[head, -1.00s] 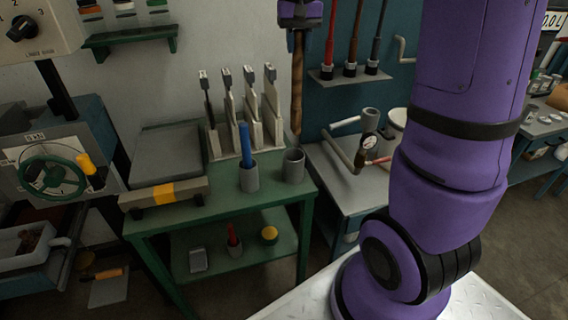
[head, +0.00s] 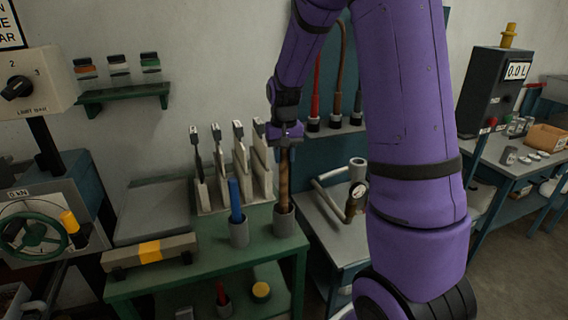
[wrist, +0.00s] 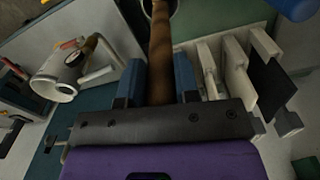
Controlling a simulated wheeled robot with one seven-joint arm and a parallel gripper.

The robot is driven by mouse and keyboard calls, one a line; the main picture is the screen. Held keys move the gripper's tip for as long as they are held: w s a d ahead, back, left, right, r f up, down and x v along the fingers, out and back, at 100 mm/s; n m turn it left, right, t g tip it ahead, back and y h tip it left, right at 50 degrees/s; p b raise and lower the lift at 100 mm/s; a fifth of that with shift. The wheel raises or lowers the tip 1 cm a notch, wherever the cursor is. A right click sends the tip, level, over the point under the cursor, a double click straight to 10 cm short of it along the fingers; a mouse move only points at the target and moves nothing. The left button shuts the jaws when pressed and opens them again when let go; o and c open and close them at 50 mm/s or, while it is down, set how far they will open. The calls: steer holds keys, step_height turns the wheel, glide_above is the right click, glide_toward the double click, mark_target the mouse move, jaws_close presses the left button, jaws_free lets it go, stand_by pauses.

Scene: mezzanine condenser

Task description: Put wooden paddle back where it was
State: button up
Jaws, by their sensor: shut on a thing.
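The wooden paddle (head: 284,182) is a brown wooden stick, held close to upright. My gripper (head: 285,137) is shut on its upper part. Its lower end is at the mouth of the right grey cup (head: 284,222) on the green table and appears to be inside it; how deep is hidden. In the wrist view the paddle (wrist: 160,48) runs between the two blue fingers of my gripper (wrist: 160,80) toward the cup's round rim at the top edge.
A second grey cup (head: 239,233) holding a blue rod (head: 235,198) stands just left. A rack of upright pale pieces (head: 240,165) is behind. A gauge with pipes (head: 355,192) is on the bench to the right. A flat grey-topped unit (head: 152,215) occupies the table's left side.

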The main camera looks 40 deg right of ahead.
steer(key=shift+f, duration=1.4)
steer(key=o, duration=0.9)
step_height(320, 180, up, 12)
steer(key=shift+r, duration=0.1)
steer(key=s+a+r+n+t, duration=0.1)
steer(key=s+a+r, duration=0.3)
steer(key=s, duration=0.2)
steer(key=s+a+r+n+t, duration=0.1)
steer(key=s+a+r+t, duration=0.1)
steer(key=s+a+r, duration=0.4)
steer(key=s+a+n, duration=0.1)
steer(key=s, duration=0.3)
steer(key=s+a+n+t, duration=0.1)
steer(key=s, duration=0.4)
steer(key=s+f+n+t, duration=0.1)
steer(key=s, duration=0.4)
steer(key=shift+a+f, duration=0.1)
steer(key=shift+a, duration=0.3)
